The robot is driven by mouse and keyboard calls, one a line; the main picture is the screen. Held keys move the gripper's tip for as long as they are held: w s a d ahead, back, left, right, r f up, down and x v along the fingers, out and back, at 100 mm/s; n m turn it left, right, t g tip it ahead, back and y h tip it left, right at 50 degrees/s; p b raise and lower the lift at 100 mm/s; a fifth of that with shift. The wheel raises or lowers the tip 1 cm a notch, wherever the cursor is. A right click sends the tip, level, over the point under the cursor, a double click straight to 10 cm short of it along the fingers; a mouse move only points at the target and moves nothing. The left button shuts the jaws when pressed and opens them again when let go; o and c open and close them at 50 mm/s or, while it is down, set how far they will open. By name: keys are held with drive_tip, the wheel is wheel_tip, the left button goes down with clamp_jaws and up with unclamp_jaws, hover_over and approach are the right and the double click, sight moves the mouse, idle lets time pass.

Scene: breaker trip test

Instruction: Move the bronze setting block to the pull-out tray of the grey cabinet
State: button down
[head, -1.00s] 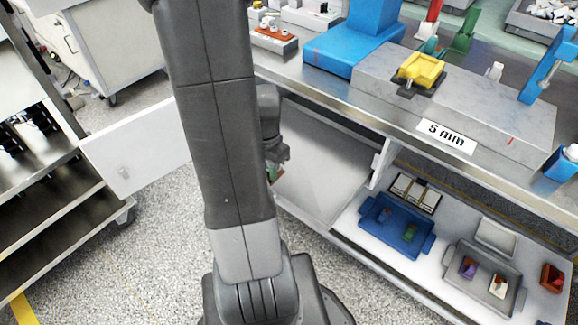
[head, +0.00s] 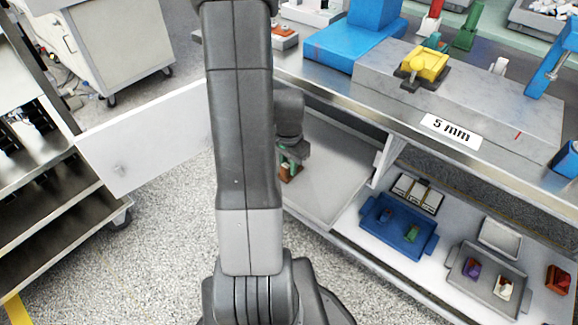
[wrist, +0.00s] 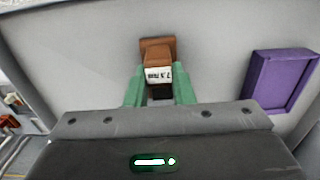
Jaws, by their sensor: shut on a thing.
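The bronze setting block (wrist: 158,56) is brown with a white label that seems to read 7.5 mm. My gripper (wrist: 160,90) has green fingers and is shut on it, one finger on each side. In the head view the block (head: 291,170) shows just below my gripper (head: 289,158), in front of the pale floor of the open compartment under the bench (head: 335,175). Whether the block touches that surface I cannot tell. My arm hides part of the compartment. I cannot tell which part is the pull-out tray.
In the wrist view a purple open box (wrist: 282,80) lies right of the block. An open white door (head: 140,140) stands left of my arm. Right of the compartment are a blue tray (head: 400,228) and a grey tray (head: 488,270) with small blocks. The bench edge (head: 360,115) overhangs.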

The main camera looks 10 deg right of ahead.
drive_tip(key=shift+f, duration=0.2)
drive_tip(key=c, duration=1.3)
unclamp_jaws()
drive_tip(key=shift+o, duration=0.2)
drive_tip(key=shift+r, duration=0.1)
wheel_tip(320, 180, up, 12)
drive_tip(key=p, duration=0.3)
drive_tip(key=shift+r, duration=0.1)
